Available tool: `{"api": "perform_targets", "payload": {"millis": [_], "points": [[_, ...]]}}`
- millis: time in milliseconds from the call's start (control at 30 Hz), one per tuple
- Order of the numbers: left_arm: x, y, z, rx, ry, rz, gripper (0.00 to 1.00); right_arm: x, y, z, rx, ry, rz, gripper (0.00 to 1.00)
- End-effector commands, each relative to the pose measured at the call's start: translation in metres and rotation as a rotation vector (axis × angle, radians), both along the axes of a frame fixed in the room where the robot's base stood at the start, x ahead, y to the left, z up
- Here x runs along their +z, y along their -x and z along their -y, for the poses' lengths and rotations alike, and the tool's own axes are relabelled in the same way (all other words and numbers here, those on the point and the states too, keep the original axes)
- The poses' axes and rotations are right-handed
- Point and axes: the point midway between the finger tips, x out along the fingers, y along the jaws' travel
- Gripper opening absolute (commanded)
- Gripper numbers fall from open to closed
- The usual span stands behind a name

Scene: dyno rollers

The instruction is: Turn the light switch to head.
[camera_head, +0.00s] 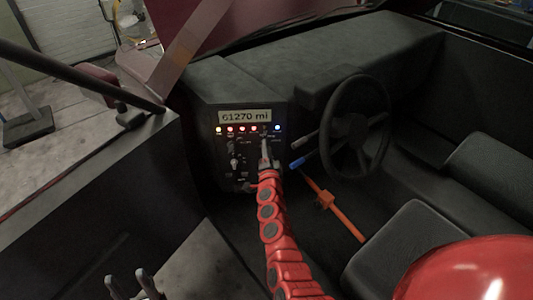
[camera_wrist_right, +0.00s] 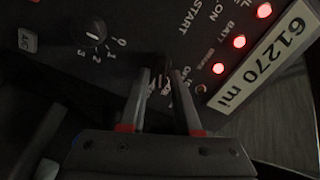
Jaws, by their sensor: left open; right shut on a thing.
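The light switch (camera_wrist_right: 161,82) is a small dark knob on the black dashboard panel (camera_head: 208,108). My right gripper (camera_head: 266,150) reaches up to the panel's right part, below the row of lamps. In the right wrist view its two fingertips stand on either side of the switch, shut on it. The fingers hide part of the knob and some of its small white labels, so I cannot tell which position it points to. My left gripper (camera_head: 131,283) is open and empty at the bottom left of the head view, away from the panel.
The mileage display (camera_head: 246,117) reads 61270 mi, above lit lamps (camera_wrist_right: 239,41). A fan knob (camera_wrist_right: 94,31) marked 0 to 3 sits near the switch.

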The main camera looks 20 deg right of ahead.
Motion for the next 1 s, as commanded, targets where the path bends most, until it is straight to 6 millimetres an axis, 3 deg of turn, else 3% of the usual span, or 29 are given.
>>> {"api": "perform_targets", "payload": {"millis": [400,1000], "points": [[-0.018,0.000,0.000,0.000,0.000,0.000,0.50,-0.004,0.000,0.000,0.000,-0.201,0.053,0.00],[-0.019,0.000,0.000,0.000,0.000,0.000,0.50,-0.004,0.000,-0.001,0.002,-0.235,0.060,0.00]]}}
